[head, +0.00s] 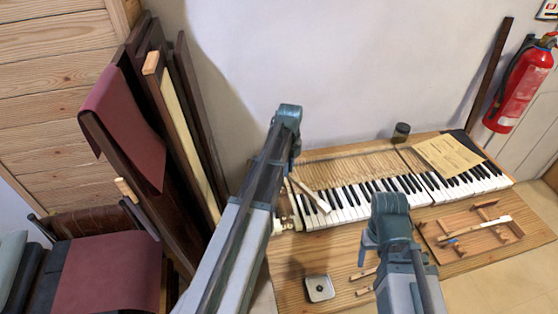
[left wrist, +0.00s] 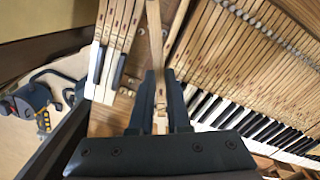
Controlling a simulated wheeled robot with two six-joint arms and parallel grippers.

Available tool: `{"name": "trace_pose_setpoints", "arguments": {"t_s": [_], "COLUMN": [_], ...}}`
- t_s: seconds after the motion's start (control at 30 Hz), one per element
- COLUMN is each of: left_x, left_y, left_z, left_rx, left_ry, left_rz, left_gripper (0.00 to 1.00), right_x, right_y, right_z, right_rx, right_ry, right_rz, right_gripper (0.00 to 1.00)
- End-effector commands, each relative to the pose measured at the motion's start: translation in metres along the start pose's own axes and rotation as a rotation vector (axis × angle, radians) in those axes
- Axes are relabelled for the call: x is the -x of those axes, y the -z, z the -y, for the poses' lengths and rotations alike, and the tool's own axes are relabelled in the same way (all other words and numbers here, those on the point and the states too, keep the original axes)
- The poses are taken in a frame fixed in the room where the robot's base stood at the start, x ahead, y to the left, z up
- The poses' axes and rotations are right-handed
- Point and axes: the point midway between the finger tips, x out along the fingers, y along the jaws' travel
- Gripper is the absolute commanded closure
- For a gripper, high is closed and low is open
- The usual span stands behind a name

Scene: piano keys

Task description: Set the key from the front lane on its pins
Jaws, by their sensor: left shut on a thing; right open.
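My left gripper (left wrist: 161,82) is shut on a long pale wooden key (left wrist: 154,35) in the left wrist view. The held key points away from the camera, over a gap in the key row near the keyboard's left end. It also shows in the head view (head: 311,195), slanting across the left keys. I cannot tell whether it touches the pins. A few keys (left wrist: 116,45) lie left of the gap, and the main keyboard (head: 385,198) lies to its right. My right gripper (head: 368,248) is open, over the bench in front of the keyboard. Its fingertips are partly hidden.
Short wooden pieces (head: 364,273) lie on the bench (head: 300,260) below my right gripper. A small square box (head: 319,288) stands at the bench front. A wooden tray (head: 475,236) with parts is at the right. A paper (head: 447,154) and a dark jar (head: 401,132) are behind.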

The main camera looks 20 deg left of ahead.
Motion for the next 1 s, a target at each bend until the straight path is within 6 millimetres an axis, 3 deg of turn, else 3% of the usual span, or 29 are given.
{"name": "trace_pose_setpoints", "arguments": {"t_s": [0.1, 0.33, 0.73, 1.0], "left_x": [0.002, 0.003, 0.000, -0.013], "left_y": [-0.023, -0.043, -0.046, -0.046], "left_z": [0.002, 0.001, 0.000, 0.000], "left_rx": [-0.178, -0.391, -0.432, -0.431], "left_ry": [-0.002, -0.003, -0.004, -0.004], "left_rz": [-0.002, -0.005, -0.005, -0.005], "left_gripper": [1.00, 1.00, 1.00, 1.00], "right_x": [0.002, 0.003, 0.000, -0.013], "right_y": [0.000, 0.000, 0.000, 0.001], "right_z": [0.000, 0.000, 0.000, 0.001], "right_rx": [0.000, 0.000, 0.000, 0.000], "right_ry": [0.000, 0.000, 0.000, 0.000], "right_rz": [0.000, 0.000, 0.000, 0.000], "right_gripper": [0.33, 0.33, 0.33, 0.33]}}
